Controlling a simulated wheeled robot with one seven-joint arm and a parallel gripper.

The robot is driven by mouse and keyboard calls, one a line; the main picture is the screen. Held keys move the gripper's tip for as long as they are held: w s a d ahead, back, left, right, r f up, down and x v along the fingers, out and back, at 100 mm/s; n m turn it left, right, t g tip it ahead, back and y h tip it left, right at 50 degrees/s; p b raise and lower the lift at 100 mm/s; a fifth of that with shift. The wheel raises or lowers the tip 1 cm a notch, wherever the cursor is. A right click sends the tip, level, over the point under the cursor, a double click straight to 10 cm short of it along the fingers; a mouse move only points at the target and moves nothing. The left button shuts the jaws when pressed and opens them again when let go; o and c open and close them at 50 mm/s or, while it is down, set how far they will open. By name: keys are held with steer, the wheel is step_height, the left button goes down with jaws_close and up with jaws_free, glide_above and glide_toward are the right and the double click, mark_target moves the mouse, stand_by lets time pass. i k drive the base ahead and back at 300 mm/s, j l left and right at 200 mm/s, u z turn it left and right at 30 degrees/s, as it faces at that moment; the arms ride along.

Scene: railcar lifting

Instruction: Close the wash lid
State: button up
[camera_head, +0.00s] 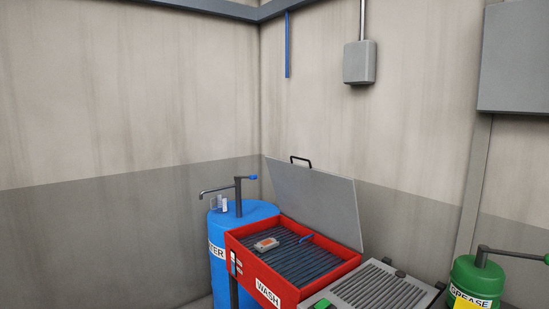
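The red wash basin (273,285) stands low in the middle of the head view, with a white WASH label on its front. Its grey lid (315,200) is raised and leans back at the far side, with a dark handle (301,160) on its top edge. Inside the basin, a small grey and orange object (266,244) and a thin blue item (308,238) lie on dark slats. My gripper is not in view.
A blue drum (219,265) with a pump stands left of the basin. A slatted grey tray (375,290) adjoins it on the right, and a green grease drum (476,275) is farther right. Walls with a grey box (360,62) close in behind.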

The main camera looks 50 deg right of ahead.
mark_target(326, 202)
steer(key=i+z, duration=0.3)
steer(key=i, duration=0.4)
steer(key=i+j+z, duration=0.1)
steer(key=i+z, duration=0.15)
steer(key=i, duration=0.45)
steer(key=i+l+z, duration=0.1)
steer(key=i+z, duration=0.75)
steer(key=i+j+z, duration=0.3)
steer(key=i+z, duration=0.4)
steer(key=i, duration=0.45)
